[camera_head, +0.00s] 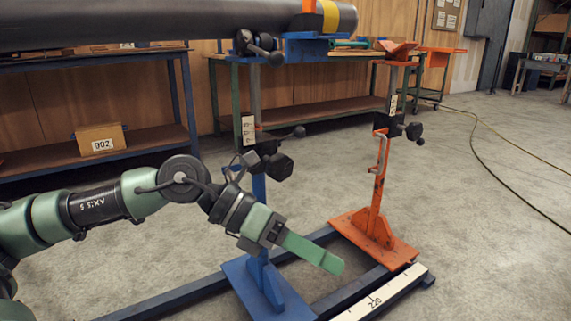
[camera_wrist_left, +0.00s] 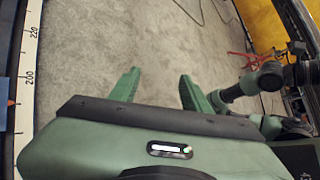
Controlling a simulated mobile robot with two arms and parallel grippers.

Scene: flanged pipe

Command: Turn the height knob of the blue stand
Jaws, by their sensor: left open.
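The blue stand rises from a blue base (camera_head: 268,287) to a blue top (camera_head: 308,48) under a large dark pipe (camera_head: 150,22). On its post, at mid height, sits a dark clamp with a faceted black knob (camera_head: 279,166) and a thin lever ending in a black ball (camera_head: 299,131). I cannot tell for sure which is the height knob. My left gripper (camera_head: 316,254) is in front of the lower post, below and to the right of the knob, pointing right. Its green fingers are apart and empty in the left wrist view (camera_wrist_left: 158,88). The right gripper is not seen.
An orange stand (camera_head: 376,200) with its own black knob (camera_head: 413,131) stands to the right. Both stands rest on a dark rail frame with a white scale strip (camera_head: 380,296). Workbenches line the wall behind. Bare floor lies to the right, crossed by cables.

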